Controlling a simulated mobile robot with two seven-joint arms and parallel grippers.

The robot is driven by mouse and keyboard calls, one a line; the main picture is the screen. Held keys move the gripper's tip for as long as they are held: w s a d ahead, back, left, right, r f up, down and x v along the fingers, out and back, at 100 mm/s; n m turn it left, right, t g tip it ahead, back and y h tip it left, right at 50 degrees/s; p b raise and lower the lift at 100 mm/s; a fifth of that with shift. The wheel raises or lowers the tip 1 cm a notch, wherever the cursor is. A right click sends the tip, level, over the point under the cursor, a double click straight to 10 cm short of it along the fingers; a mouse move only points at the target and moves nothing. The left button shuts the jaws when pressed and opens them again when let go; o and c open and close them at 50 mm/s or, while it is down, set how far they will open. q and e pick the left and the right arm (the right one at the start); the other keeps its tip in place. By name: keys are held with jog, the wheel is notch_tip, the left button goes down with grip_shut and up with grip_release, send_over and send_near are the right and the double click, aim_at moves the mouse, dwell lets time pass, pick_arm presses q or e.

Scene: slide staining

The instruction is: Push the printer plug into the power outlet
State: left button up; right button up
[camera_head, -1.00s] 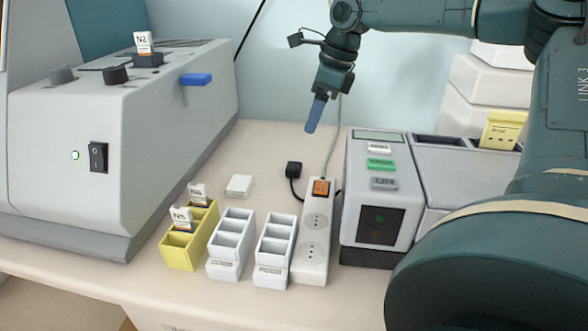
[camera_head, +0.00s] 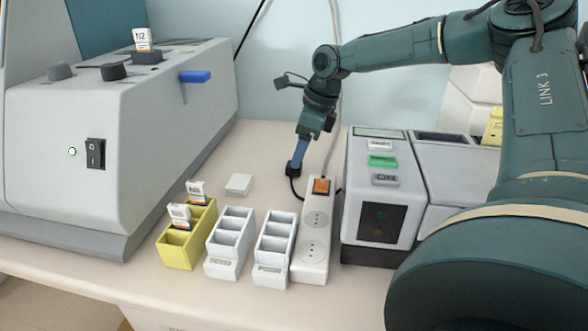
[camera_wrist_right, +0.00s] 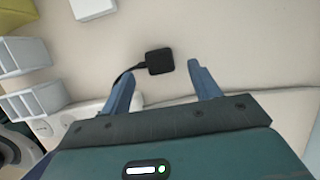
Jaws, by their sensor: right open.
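The black printer plug (camera_wrist_right: 159,61) lies on the table in the right wrist view, with its cable running off to the left. In the head view the plug (camera_head: 292,168) is partly hidden behind my right gripper (camera_head: 298,168). The right gripper also shows in the wrist view (camera_wrist_right: 163,74); its blue fingers are open, and the plug lies just beyond their tips, not gripped. The white power outlet strip (camera_head: 315,238) has an orange switch at its far end and two sockets facing up with nothing in them. My left gripper is not in view.
Two white slide racks (camera_head: 230,238) and a yellow rack (camera_head: 180,252) with slide boxes stand left of the strip. The grey printer (camera_head: 376,190) stands close on its right. A small white block (camera_head: 239,184) lies on the table. A large grey machine (camera_head: 110,150) fills the left.

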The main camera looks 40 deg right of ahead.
jog(key=x, duration=0.3)
jog(key=shift+w+a+f, duration=0.1)
jog(key=shift+a+f, duration=0.05)
jog(key=shift+f, duration=0.05)
jog(key=shift+c, duration=0.4)
jog(key=c, duration=0.9)
